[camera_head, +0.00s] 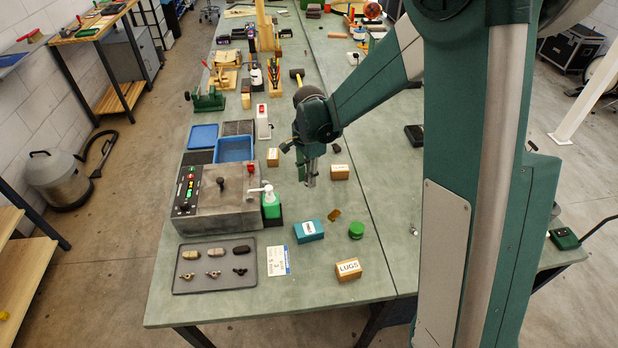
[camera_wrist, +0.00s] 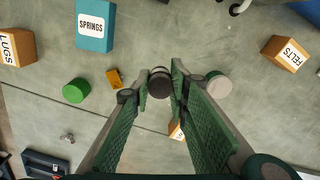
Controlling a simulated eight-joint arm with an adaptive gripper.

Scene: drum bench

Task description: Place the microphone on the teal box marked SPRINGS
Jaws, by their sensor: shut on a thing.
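The teal box marked SPRINGS (camera_head: 309,231) sits on the green bench top, with its label readable in the wrist view (camera_wrist: 96,38). Its top appears bare. My gripper (camera_head: 309,182) hangs above the bench, beyond the teal box in the head view. In the wrist view my fingertips (camera_wrist: 160,84) are closed on a dark, round-ended thing, which I take to be the microphone (camera_wrist: 160,87). Only its end shows between the fingers. The rest of it is hidden, and I cannot make it out in the head view.
Near the teal box are a small orange block (camera_head: 334,214), a green round tin (camera_head: 356,232) and the LUGS box (camera_head: 348,271). A grey control unit (camera_head: 222,208) with a green-white pump bottle (camera_head: 270,206) stands at left. The FELTS box (camera_wrist: 286,53) is right in the wrist view.

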